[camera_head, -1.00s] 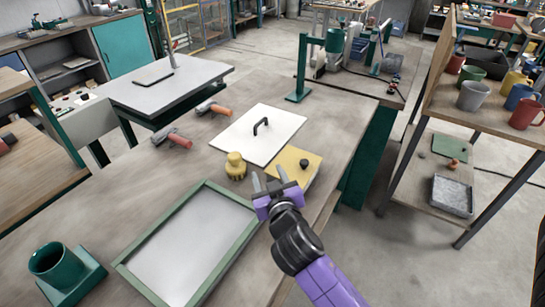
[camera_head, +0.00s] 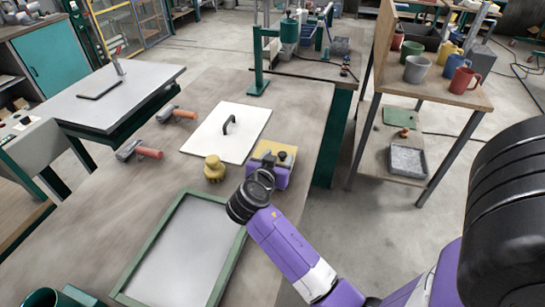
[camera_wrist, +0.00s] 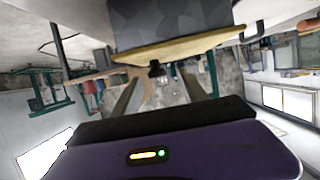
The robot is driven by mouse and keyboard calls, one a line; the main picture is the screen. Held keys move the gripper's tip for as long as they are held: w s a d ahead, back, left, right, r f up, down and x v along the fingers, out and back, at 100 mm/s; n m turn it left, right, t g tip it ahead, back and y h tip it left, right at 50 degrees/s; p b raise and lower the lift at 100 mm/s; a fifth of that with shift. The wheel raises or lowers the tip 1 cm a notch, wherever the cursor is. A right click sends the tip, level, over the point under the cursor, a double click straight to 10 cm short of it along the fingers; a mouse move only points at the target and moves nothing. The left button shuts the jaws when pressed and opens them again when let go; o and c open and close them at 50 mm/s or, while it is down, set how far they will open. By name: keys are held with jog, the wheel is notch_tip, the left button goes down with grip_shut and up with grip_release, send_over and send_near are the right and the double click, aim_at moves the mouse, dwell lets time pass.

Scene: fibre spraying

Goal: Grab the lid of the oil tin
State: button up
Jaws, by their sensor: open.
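The oil tin's flat yellow lid (camera_head: 266,149) with a small black knob (camera_head: 282,157) is on the bench, partly hidden behind my gripper. My gripper (camera_head: 270,163) is at the near side of the lid, close to the knob. The knob (camera_wrist: 156,69) shows at the lid's edge, between the two grey fingers of my open gripper (camera_wrist: 158,88). The fingers are apart with nothing held, and I cannot tell whether they touch the knob.
A yellow knobbed brush-like piece (camera_head: 214,168) stands just left of the lid. A white board with a black handle (camera_head: 225,135) lies behind it. A green-framed tray (camera_head: 175,255) lies in front. Two orange-handled tools (camera_head: 146,153) lie at left. Mugs (camera_head: 418,69) stand on a shelf at right.

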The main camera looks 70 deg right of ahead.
aim_at(282, 153)
jog(key=shift+s+p+x, duration=0.2)
jog(key=shift+p+x, duration=0.25)
jog(key=shift+x, duration=1.35)
grip_shut()
